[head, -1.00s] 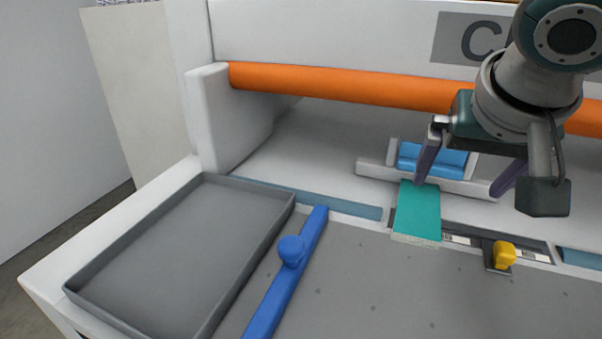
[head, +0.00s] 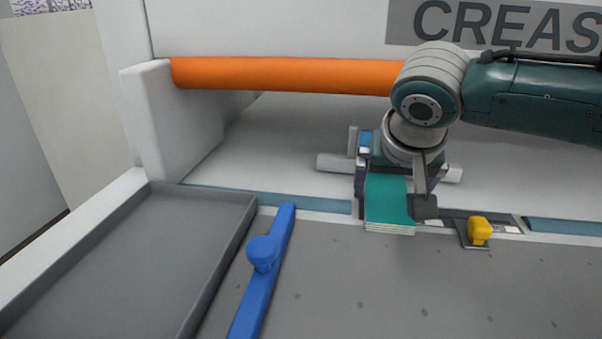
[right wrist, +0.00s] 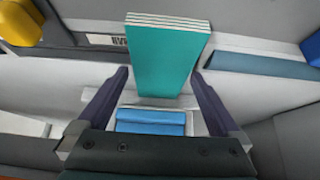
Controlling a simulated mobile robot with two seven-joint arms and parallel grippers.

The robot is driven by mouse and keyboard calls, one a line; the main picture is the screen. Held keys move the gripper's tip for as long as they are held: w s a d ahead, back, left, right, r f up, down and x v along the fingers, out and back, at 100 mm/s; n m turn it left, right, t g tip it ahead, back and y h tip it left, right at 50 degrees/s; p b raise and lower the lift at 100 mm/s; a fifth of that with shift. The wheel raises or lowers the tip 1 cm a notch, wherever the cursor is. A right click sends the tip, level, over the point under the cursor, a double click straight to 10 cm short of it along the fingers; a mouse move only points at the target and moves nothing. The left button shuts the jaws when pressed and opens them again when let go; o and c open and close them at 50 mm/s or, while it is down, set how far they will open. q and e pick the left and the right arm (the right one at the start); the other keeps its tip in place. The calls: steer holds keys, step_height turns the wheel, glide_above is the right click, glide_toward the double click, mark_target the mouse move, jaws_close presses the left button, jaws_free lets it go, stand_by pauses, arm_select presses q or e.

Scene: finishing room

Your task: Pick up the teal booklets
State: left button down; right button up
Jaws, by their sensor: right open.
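The teal booklets (head: 388,203) lie as a small stack, with white page edges at the front, at the back edge of the grey table. In the right wrist view the stack (right wrist: 166,58) points away between my fingers. My right gripper (head: 391,196) is over the stack's back end; its open fingers (right wrist: 160,76) stand on either side of the booklets with a gap on each side. A blue block (right wrist: 151,121) sits just behind the stack, nearer the palm. My left gripper is not in view.
An empty grey tray (head: 130,250) is at the left. A blue bar with a knob (head: 262,253) lies beside it. A yellow knob (head: 479,230) stands close to the right of the booklets. An orange roller (head: 285,74) runs above, behind my gripper.

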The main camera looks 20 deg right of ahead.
steer(key=shift+c, duration=0.2)
steer(key=c, duration=1.4)
